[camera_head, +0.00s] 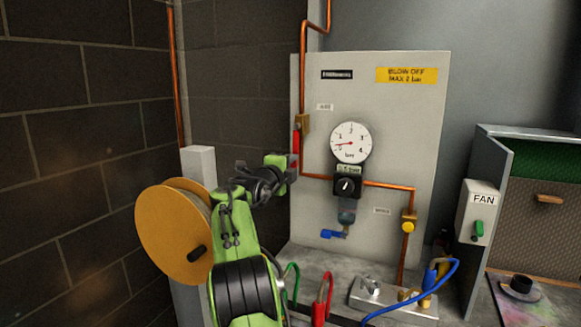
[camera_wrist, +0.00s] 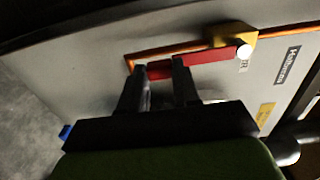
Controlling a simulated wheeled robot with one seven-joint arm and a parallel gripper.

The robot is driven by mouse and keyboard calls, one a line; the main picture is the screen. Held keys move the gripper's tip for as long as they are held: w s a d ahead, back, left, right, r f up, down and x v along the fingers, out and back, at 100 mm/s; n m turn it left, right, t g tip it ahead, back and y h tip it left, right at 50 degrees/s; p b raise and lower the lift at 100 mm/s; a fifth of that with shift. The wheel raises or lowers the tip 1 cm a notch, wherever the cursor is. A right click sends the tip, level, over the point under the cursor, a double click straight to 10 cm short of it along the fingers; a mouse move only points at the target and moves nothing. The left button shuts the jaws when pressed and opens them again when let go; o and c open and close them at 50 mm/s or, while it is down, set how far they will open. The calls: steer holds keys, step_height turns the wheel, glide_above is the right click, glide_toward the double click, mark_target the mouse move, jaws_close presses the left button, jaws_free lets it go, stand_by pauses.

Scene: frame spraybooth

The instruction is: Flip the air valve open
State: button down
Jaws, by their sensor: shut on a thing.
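The air valve has a brass body (camera_head: 303,123) on the copper pipe at the panel's upper left, under a small label. Its red lever (camera_head: 297,141) hangs down from the body, roughly along the pipe. In the wrist view the brass body (camera_wrist: 233,35) is at upper right and the red lever (camera_wrist: 215,57) runs left from a white pivot. My gripper (camera_head: 287,168) is at the lever's lower end. In the wrist view my gripper's dark fingers (camera_wrist: 160,70) are shut on the lever's free end; the fingers hide part of it.
A round gauge (camera_head: 350,143), needle pointing left, and a regulator (camera_head: 347,186) are right of the valve. A yellow-knobbed valve (camera_head: 408,226) is lower right. A hose reel (camera_head: 175,230) stands close left of my arm. Hoses and a metal block (camera_head: 375,292) lie below.

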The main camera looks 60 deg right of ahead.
steer(key=c, duration=0.8)
jaws_free()
steer(key=s+a+b, duration=0.2)
steer(key=a+b, duration=0.1)
steer(key=a, duration=1.2)
steer(key=shift+s+a, duration=0.2)
steer(key=shift+a, duration=0.1)
